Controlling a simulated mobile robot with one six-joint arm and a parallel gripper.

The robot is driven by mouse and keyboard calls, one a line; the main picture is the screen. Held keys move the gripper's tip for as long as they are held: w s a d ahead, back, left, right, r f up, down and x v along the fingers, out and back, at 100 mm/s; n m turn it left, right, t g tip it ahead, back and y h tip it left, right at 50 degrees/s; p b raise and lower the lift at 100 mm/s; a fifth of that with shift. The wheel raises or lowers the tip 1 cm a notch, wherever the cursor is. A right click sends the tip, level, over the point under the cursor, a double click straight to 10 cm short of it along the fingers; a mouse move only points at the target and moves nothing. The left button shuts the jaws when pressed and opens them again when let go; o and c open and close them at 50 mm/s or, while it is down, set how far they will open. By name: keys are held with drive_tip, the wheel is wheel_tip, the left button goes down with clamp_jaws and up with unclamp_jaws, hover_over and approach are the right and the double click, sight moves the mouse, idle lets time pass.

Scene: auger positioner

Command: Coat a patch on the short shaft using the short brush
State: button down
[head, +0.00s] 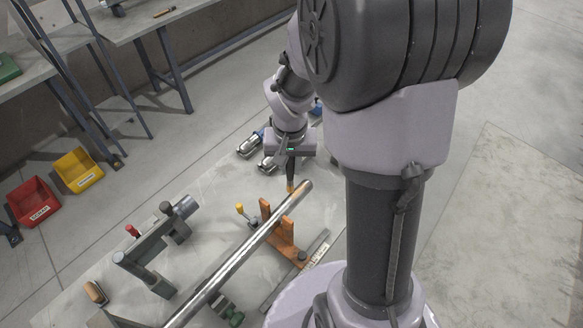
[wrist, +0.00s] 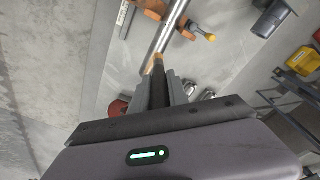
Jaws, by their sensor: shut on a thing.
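A long bare metal shaft (head: 238,258) runs diagonally across the table, resting on an orange support (head: 287,250). Its upper end has a tan tint. The shaft also shows in the wrist view (wrist: 172,27). My gripper (head: 290,157) is above that end, shut on a brush with a dark handle (wrist: 159,87) and an orange-tan tip (head: 290,188). In the wrist view my gripper (wrist: 160,82) has the handle between its fingers, and the tip overlaps the shaft's end. I cannot tell whether the tip touches the metal.
A grey clamp-like fixture (head: 150,255) stands left of the shaft. A yellow-knobbed part (head: 240,209) sits beside the support. Metal-ended items (head: 249,146) lie behind my gripper. Yellow (head: 78,168) and red (head: 34,202) bins are on the floor at left. The table right of the shaft's end looks mostly clear.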

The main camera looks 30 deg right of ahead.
drive_tip(key=shift+r+p, duration=0.9)
drive_tip(key=shift+r, duration=0.55)
